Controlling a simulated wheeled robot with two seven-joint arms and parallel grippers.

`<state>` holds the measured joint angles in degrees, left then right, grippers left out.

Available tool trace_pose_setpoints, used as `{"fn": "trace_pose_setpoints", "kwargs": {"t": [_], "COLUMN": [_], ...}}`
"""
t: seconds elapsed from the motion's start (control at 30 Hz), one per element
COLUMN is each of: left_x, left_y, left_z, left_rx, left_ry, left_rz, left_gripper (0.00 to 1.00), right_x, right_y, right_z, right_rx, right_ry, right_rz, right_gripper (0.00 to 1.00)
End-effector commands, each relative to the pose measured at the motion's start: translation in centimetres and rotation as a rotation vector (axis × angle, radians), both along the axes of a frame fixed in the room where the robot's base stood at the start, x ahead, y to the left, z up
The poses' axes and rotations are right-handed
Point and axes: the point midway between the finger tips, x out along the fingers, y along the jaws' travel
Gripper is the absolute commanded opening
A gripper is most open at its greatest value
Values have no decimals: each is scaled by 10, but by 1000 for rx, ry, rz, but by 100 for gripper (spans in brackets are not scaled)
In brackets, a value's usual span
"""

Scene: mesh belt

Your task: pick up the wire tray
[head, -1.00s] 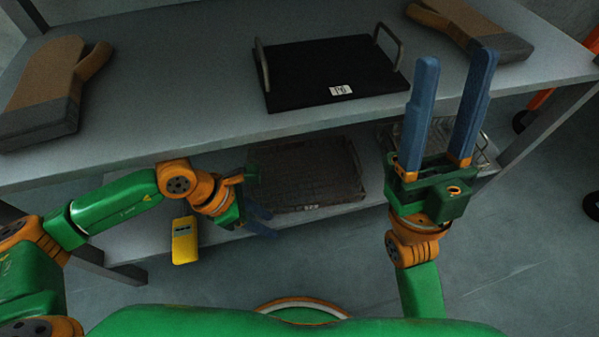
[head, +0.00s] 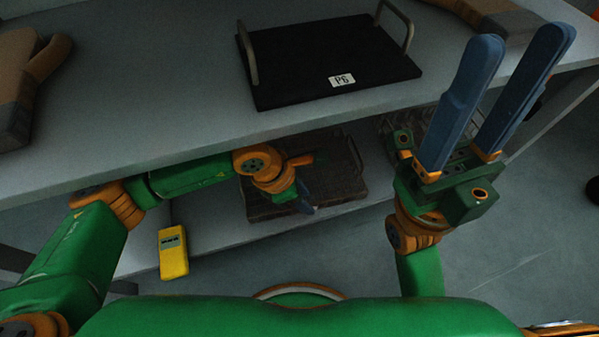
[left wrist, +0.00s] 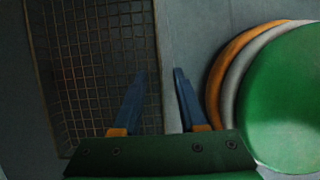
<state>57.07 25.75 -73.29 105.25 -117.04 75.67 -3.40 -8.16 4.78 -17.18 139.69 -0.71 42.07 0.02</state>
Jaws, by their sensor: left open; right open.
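A dark wire tray (head: 345,182) lies flat on the lower shelf, below the front edge of the upper board. My left forearm and gripper cover part of it in the head view. My left gripper (head: 309,206) is open and empty at the tray's front part. In the left wrist view the tray's mesh (left wrist: 95,60) fills the left side. There the open left gripper (left wrist: 159,73) has one finger over the mesh and the other past the tray's right rim. Whether they touch it I cannot tell. My right gripper (head: 527,40) is open and empty, pointing up, right of the tray.
A black tray (head: 325,65) with two upright handles and a "P6" label sits on the upper board (head: 150,100). A yellow device (head: 173,252) hangs at the lower shelf's front. A lighter wire basket (head: 384,126) is partly hidden behind my right gripper. Brown-grey blocks stand at both ends.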

Motion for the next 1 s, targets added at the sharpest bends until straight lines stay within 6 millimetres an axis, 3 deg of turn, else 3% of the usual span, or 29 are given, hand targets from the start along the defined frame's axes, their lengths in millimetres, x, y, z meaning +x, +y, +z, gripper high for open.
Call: {"fn": "trace_pose_setpoints", "kwargs": {"t": [0.03,0.1,0.37,0.53,1.0], "left_x": [0,1,2,2,2], "left_y": [-2,-6,-7,-7,-7], "left_z": [-22,-29,-28,-28,-28], "left_rx": [3,1,1,2,2], "left_ry": [2,3,2,2,2], "left_rz": [1,1,2,1,1], "left_gripper": [41,41,41,0,0], "right_x": [-3,-6,-8,-8,-8], "right_y": [0,-1,-1,-1,-1], "right_z": [-9,-6,1,1,1], "right_rx": [6,10,13,13,13], "right_ry": [-47,-88,-107,-107,-108], "right_rz": [1,3,5,5,5], "right_gripper": [50,50,50,50,50]}}
